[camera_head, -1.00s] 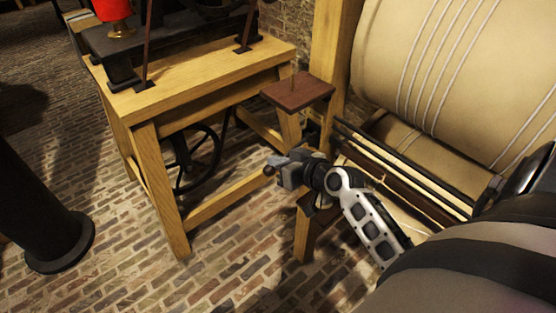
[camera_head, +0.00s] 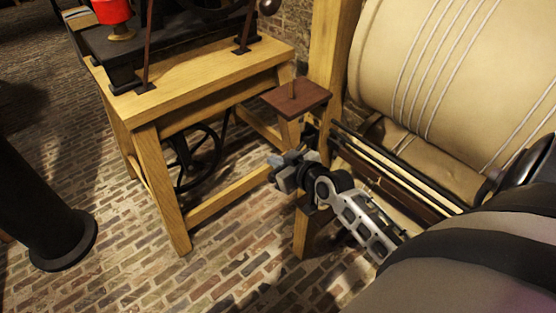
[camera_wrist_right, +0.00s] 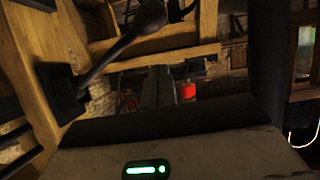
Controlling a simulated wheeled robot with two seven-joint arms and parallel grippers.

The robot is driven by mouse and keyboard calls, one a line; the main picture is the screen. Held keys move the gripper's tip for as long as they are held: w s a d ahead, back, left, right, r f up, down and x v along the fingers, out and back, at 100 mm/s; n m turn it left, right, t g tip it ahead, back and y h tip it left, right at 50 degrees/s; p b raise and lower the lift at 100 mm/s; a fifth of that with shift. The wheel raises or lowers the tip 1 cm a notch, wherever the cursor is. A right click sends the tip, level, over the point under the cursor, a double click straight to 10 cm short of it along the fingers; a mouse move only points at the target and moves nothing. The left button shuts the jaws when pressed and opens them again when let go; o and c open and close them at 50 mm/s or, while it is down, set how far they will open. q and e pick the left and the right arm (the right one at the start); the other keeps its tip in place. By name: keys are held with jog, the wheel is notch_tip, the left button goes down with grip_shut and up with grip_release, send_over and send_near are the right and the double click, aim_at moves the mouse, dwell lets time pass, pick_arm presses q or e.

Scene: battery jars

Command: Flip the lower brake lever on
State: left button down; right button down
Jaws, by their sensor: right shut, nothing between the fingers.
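A dark lever (camera_wrist_right: 125,40) with a rounded, thick end shows in the right wrist view. It slants up to the right from a black base plate (camera_wrist_right: 62,92) on a wooden post. My right gripper (camera_wrist_right: 165,88) is shut and empty, with its fingers to the right of the lever and apart from it in the picture. In the head view my right gripper (camera_head: 278,160) is below the small brown shelf and in front of the wooden frame. A dark fitting (camera_head: 309,134) shows on the post behind it; I cannot tell whether it is the lever. My left gripper is not in view.
A wooden bench (camera_head: 200,72) with black machinery stands at the left. A brown shelf (camera_head: 297,98) juts out above my right gripper. A large cream roll (camera_head: 430,60) and dark rails (camera_head: 400,165) lie at the right. The brick floor (camera_head: 130,270) is open in front.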

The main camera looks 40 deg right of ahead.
jog(key=v, duration=1)
jog(key=shift+r+b, duration=0.3)
jog(key=shift+r, duration=0.05)
jog(key=shift+w, duration=0.1)
jog(key=s+a+f+g, duration=0.1)
jog(key=s+a+f, duration=0.1)
jog(key=a, duration=0.3)
jog(key=s+a+f+n+g+y, duration=0.1)
jog(key=s+a+f, duration=0.2)
jog(key=a, duration=0.3)
jog(key=s+a+f+g+y, duration=0.1)
jog(key=s+a+f, duration=0.2)
jog(key=a, duration=0.3)
jog(key=shift+s+f, duration=0.2)
jog(key=shift+f, duration=0.7)
